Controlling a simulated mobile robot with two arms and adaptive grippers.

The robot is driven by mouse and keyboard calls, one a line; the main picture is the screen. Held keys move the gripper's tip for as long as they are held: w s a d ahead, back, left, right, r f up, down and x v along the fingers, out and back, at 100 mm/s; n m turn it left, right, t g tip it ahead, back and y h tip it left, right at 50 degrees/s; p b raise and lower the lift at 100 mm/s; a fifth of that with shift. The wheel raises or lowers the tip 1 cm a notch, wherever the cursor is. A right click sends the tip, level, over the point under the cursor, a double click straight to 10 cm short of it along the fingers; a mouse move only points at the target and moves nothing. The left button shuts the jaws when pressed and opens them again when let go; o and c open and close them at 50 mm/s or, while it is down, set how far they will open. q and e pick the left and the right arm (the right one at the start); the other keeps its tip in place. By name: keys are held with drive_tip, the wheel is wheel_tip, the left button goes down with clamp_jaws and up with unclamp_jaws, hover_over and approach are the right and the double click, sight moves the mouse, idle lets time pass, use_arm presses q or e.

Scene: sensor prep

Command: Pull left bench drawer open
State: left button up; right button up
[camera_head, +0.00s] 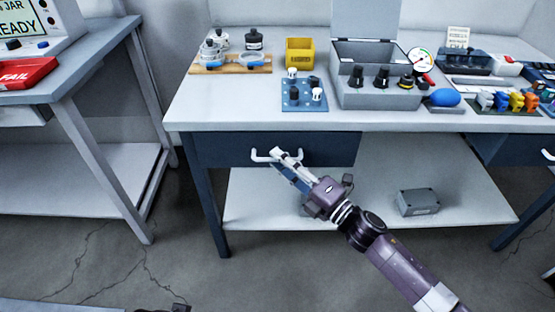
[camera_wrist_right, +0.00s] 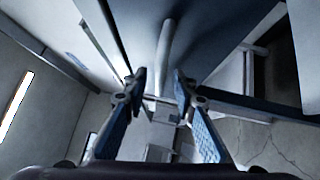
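The left bench drawer (camera_head: 335,148) is a dark blue front under the bench top, and it looks shut. Its pale bar handle (camera_head: 262,156) is partly hidden by my right gripper (camera_head: 275,158), which reaches it from the lower right. In the right wrist view, the fingers of the right gripper (camera_wrist_right: 160,77) are apart. The handle bar (camera_wrist_right: 166,45) runs between and beyond the fingertips, with gaps visible on both sides. Only a dark sliver at the bottom edge of the head view may be part of my left gripper (camera_head: 165,309); its fingers do not show.
The bench top (camera_head: 225,105) carries a blue pegged plate (camera_head: 303,103), a yellow bin (camera_head: 300,50) and a grey open case (camera_head: 375,95). A grey box (camera_head: 418,202) lies on the lower shelf (camera_head: 280,210). Another bench (camera_head: 85,60) stands left; floor between is clear.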

drive_tip(key=shift+w+a, duration=0.4)
drive_tip(key=shift+a, duration=0.05)
clamp_jaws()
